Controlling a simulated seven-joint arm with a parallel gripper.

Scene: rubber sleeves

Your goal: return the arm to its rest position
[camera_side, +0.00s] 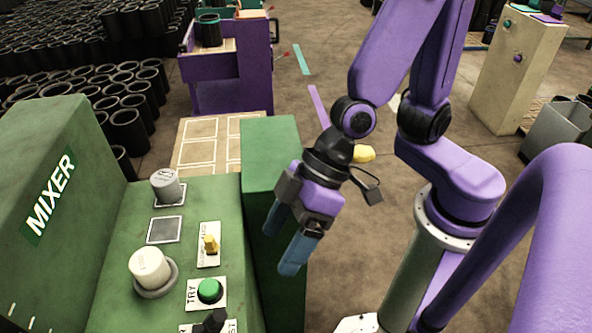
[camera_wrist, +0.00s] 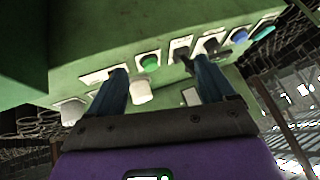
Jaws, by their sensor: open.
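My gripper (camera_side: 283,238) hangs from my purple arm in the side view, beside the right edge of the green mixer. Its blue fingers point down and to the left. In the wrist view the two blue fingers (camera_wrist: 160,92) stand apart with nothing held between them. A white object shows past the fingers in that view, but it is not clear whether it is near them.
The green mixer (camera_side: 110,290) carries a grey cylinder (camera_side: 166,186), a cream cylinder (camera_side: 150,268), a yellow switch (camera_side: 211,243) and a green button (camera_side: 209,290). A purple cart (camera_side: 232,85) stands behind. Many black sleeves (camera_side: 128,130) fill the back left. Open floor lies behind my arm.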

